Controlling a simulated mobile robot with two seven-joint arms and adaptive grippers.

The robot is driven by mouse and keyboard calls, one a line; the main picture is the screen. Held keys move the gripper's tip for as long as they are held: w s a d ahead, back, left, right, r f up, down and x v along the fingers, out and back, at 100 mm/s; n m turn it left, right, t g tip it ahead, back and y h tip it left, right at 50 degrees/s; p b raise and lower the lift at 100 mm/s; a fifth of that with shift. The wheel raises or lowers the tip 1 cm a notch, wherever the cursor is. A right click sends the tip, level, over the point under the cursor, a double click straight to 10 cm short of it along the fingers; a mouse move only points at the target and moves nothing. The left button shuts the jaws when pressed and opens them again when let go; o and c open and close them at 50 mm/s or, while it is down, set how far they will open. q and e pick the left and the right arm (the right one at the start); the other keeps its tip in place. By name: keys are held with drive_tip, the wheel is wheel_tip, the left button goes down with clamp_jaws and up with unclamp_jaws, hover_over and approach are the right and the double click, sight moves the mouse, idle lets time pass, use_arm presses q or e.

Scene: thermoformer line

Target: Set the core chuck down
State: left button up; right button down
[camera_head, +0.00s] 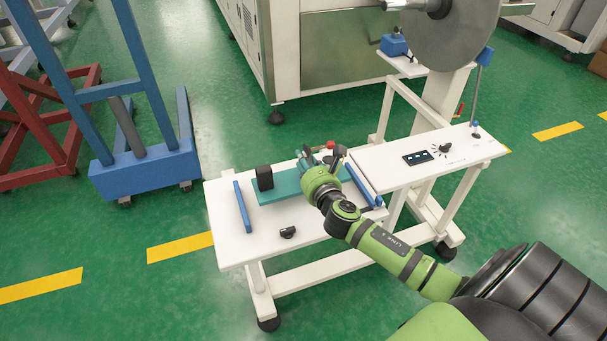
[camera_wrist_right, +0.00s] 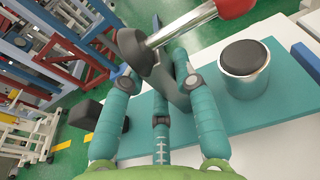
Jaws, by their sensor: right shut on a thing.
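My right gripper (camera_head: 318,162) is over the teal mat (camera_head: 275,194) on the white table. The wrist view shows its teal fingers (camera_wrist_right: 157,82) closed around a grey part with a dark round head, which I take as the core chuck (camera_wrist_right: 135,50). A silver rod with a red end reaches from near the head to the upper right. The red end also shows past the gripper in the head view. The fingers hide part of the held piece. I cannot tell whether it touches the mat. My left gripper is not in view.
A silver cylinder with a black top (camera_wrist_right: 243,70) stands on the mat beside the right finger. A black block (camera_head: 264,178) stands at the mat's left end. Blue bars (camera_head: 242,207) flank the mat. A small black piece (camera_head: 288,232) lies near the front edge.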

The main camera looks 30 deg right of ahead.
drive_tip(key=shift+w+a+f, duration=0.1)
drive_tip(key=shift+a, duration=0.1)
drive_tip(key=shift+f+b, duration=0.6)
drive_tip(key=shift+f, duration=1.35)
drive_tip(key=shift+f, duration=0.15)
drive_tip(key=c, duration=1)
unclamp_jaws()
drive_tip(key=shift+o, duration=0.2)
drive_tip(key=v, duration=1.2)
drive_tip(key=shift+b, duration=0.3)
